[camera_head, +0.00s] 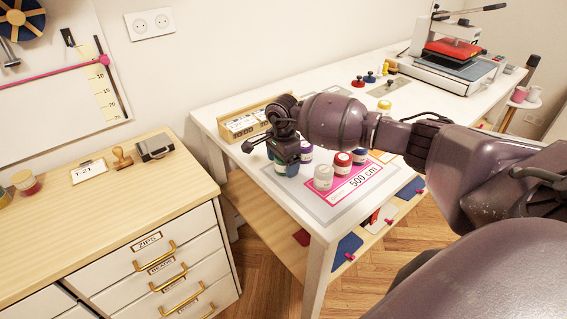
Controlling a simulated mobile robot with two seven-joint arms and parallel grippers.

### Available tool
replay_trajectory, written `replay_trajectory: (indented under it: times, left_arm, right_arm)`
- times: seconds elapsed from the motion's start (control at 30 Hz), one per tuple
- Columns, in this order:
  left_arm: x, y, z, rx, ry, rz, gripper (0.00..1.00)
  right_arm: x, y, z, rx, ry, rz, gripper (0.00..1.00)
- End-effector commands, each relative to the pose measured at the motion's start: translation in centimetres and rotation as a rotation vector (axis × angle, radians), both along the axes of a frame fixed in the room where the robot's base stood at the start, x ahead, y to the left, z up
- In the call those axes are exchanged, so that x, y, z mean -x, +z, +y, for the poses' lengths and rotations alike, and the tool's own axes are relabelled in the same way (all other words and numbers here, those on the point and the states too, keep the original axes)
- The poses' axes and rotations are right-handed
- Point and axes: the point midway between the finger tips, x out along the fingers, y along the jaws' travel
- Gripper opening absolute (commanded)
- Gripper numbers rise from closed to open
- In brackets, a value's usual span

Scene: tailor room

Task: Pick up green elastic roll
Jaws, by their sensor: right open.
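My right gripper (279,153) is over the near left part of the white table, pointing down with its jaws open. Under it and partly hidden by it is a small roll with a teal-green side (288,170), which looks like the green elastic roll. I cannot tell whether the fingers touch it or are around it. A white roll (323,178), a red roll (342,164) and purple ones (305,152) stand close to its right. My left gripper is out of view.
A wooden card box (243,122) stands behind the gripper. A heat press (450,60) is at the far end. A drawer cabinet (75,215) with a stamp (121,158) is at left.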

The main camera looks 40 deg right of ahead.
Motion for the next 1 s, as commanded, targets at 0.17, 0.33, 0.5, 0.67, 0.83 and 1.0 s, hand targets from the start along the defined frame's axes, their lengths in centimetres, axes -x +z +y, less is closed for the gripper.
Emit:
replay_trajectory:
  times: [0.17, 0.33, 0.5, 0.67, 0.83, 1.0]
  left_arm:
    - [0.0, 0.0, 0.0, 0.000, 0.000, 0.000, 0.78]
    - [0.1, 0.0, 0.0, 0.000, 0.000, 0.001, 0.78]
    - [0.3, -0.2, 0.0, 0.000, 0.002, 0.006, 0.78]
    - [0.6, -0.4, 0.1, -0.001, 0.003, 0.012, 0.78]
    - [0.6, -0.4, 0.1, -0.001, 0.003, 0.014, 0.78]
    - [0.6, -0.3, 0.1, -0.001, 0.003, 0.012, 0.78]
  right_arm:
    - [0.0, -0.3, 0.0, 0.000, 0.000, 0.000, 0.83]
    - [0.0, -0.3, 0.0, 0.000, 0.000, 0.000, 0.70]
    - [0.0, -0.3, 0.0, 0.000, 0.000, 0.000, 0.44]
    - [0.0, -0.3, 0.0, 0.000, 0.000, -0.001, 0.30]
    - [0.0, -0.2, 0.0, 0.000, 0.000, -0.001, 0.30]
    - [-0.1, 1.1, 0.0, 0.000, 0.000, -0.004, 0.30]
